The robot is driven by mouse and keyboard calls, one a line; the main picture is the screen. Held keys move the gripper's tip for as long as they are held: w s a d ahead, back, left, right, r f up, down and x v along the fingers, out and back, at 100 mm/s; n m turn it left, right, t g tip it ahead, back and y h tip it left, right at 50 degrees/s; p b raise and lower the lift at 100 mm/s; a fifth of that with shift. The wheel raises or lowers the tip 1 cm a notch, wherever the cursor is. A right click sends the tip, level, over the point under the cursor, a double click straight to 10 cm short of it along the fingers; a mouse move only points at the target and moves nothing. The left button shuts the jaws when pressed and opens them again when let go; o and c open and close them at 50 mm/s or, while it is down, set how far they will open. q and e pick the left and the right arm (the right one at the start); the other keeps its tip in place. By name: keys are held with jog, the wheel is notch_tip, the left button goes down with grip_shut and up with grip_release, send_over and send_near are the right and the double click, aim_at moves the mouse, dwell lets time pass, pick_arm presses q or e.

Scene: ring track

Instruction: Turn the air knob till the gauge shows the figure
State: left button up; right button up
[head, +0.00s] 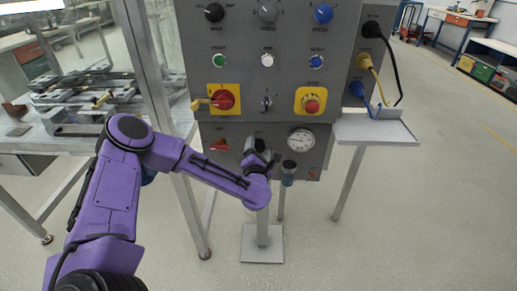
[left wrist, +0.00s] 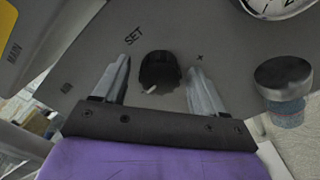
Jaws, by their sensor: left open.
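The air knob (left wrist: 160,71) is black with a small pale pointer mark, on the grey panel below the word SET, with a plus sign to its right. My left gripper (left wrist: 158,66) is open, one finger on each side of the knob, with visible gaps; I cannot tell its exact depth. In the head view my left gripper (head: 262,160) is at the panel's lower part and hides much of the knob. The round white gauge (head: 301,140) is right of it; its figures are too small to read. Only the gauge's lower edge (left wrist: 278,8) shows in the left wrist view.
A capped bowl (left wrist: 284,82) hangs just right of the right finger, below the gauge. Above are a red switch on yellow (head: 224,100) and a red button on yellow (head: 312,105). Cables (head: 385,60) and a small shelf (head: 375,128) are at right.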

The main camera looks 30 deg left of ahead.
pick_arm(q)
jog(key=shift+w, duration=0.15)
jog(key=c, duration=1.1)
jog(key=shift+o, duration=0.2)
jog(key=shift+m, duration=0.4)
jog(key=m+p, duration=0.1)
jog(key=m, duration=0.1)
jog(key=shift+m, duration=0.4)
jog(key=m, duration=0.3)
jog(key=shift+m+p, duration=0.3)
jog(key=shift+p, duration=0.1)
jog(key=m, duration=0.3)
jog(key=shift+m+p, duration=0.3)
jog(key=shift+p, duration=0.1)
jog(key=shift+f+m, duration=0.1)
jog(key=shift+m, duration=1.6)
